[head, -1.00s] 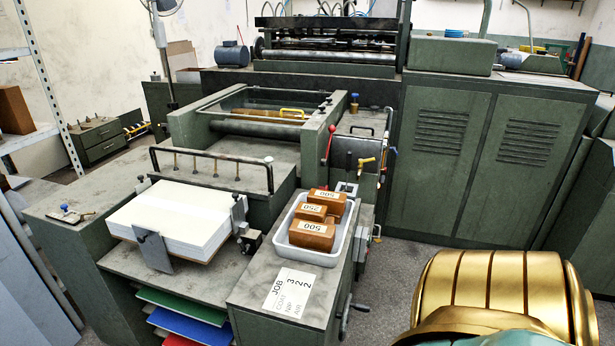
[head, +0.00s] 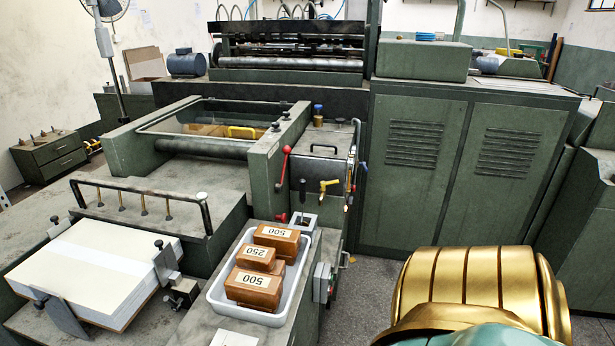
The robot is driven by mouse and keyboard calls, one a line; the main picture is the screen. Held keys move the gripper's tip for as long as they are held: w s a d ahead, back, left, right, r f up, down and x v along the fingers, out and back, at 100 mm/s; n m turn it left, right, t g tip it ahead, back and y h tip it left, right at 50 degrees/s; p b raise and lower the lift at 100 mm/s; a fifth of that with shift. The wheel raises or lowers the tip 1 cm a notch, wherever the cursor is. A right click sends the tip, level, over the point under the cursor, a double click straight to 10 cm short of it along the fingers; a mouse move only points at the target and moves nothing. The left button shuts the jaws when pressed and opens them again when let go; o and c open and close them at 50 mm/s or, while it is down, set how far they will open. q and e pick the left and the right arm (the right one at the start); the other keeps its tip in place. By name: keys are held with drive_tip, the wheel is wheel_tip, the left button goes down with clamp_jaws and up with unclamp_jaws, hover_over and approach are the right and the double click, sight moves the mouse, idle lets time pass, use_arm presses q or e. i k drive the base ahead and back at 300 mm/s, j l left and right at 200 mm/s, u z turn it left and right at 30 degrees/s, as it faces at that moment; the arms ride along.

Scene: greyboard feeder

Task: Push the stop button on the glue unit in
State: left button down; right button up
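The glue unit (head: 310,165) appears to be the green housing with a side panel right of the feed rollers; I cannot tell its exact extent. A red-knobbed lever (head: 284,168) and a yellow tap-like handle (head: 328,185) are on it. A small red knob or button (head: 283,218) sits low at its left, next to a small grey box (head: 303,222). A grey control box (head: 324,282) is on the side of the front bench, its buttons too small to read. I cannot tell which is the stop button. Neither gripper is in view.
A white tray (head: 217,302) with brown blocks marked 500 and 250 stands on the front bench. A paper stack (head: 90,270) lies at left. Green cabinets (head: 450,170) stand behind. Open grey floor (head: 365,285) lies right of the bench.

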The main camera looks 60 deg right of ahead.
sight(283, 217)
drive_tip(key=l, duration=2.45)
drive_tip(key=i+l, duration=0.15)
drive_tip(key=l, duration=2.3)
